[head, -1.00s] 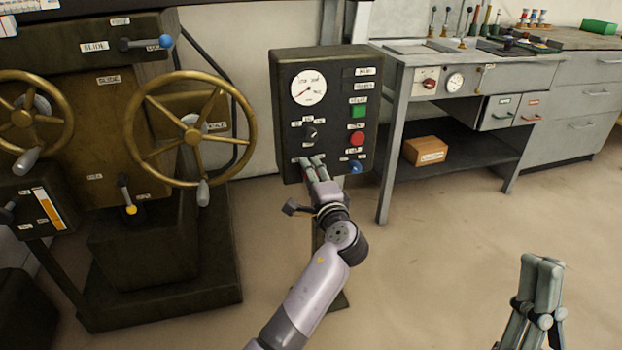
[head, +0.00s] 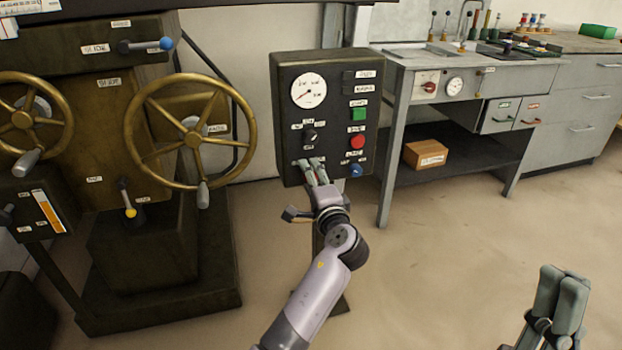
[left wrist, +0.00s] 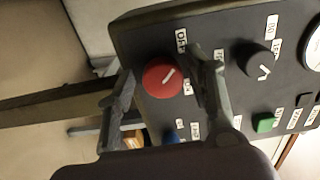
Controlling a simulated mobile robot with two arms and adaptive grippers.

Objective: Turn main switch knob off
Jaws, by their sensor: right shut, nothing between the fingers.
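The dark control box (head: 285,125) stands on a post in the middle of the head view. The main switch knob (left wrist: 162,79) is red with a white pointer line, in the left wrist view. An OFF label (left wrist: 181,41) is beside it; another label next to the knob is partly hidden. The pointer line slants between the labels. My left gripper (head: 309,165) is at the box's lower left, hiding the knob in the head view. In the left wrist view its fingers (left wrist: 163,92) are apart, on either side of the knob; contact is unclear. My right gripper (head: 562,285) is shut and empty at lower right.
The box also carries a dial gauge (head: 309,91), a black selector (head: 310,136), a green button (head: 359,114), a red button (head: 358,142) and a blue knob (head: 355,171). A machine with brass handwheels (head: 192,137) stands left. A grey bench (head: 397,140) stands right.

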